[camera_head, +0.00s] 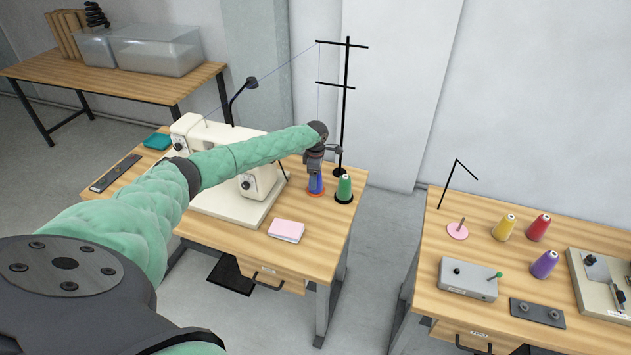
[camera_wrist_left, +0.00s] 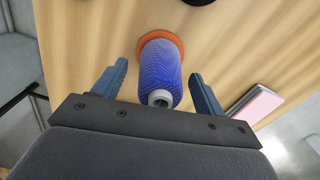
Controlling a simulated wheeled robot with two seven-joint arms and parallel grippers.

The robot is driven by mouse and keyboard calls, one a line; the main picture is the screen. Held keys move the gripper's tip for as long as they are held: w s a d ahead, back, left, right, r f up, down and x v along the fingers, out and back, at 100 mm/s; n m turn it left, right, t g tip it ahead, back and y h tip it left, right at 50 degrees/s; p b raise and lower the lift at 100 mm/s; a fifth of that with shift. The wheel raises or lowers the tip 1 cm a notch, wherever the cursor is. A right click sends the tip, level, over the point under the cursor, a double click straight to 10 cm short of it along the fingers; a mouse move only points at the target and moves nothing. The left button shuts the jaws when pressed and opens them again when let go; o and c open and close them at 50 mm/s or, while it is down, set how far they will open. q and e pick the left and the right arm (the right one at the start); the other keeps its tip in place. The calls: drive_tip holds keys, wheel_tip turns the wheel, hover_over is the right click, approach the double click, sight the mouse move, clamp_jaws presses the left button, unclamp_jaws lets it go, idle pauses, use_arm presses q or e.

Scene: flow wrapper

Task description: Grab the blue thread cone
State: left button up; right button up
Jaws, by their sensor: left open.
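The blue thread cone (camera_wrist_left: 160,72) stands on an orange-red disc (camera_wrist_left: 143,40) on the sewing table. In the head view the cone (camera_head: 315,184) shows below my left gripper (camera_head: 314,168), partly covered by it. In the left wrist view my left gripper (camera_wrist_left: 160,88) is open, with one finger on each side of the cone. Gaps show between both fingers and the cone in that view. The white top of the cone points toward the wrist camera. My right gripper is not in view.
A green thread cone (camera_head: 344,189) stands close to the right of the blue one, near the black thread stand (camera_head: 345,110). The white sewing machine (camera_head: 235,175) is to the left. A pink pad (camera_head: 287,230) lies in front. Yellow (camera_head: 504,228), red (camera_head: 538,227) and purple (camera_head: 544,264) cones stand on the right table.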

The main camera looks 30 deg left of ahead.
use_arm(q)
drive_tip(key=c, duration=1.1)
drive_tip(key=shift+r, duration=0.1)
drive_tip(key=shift+c, duration=0.2)
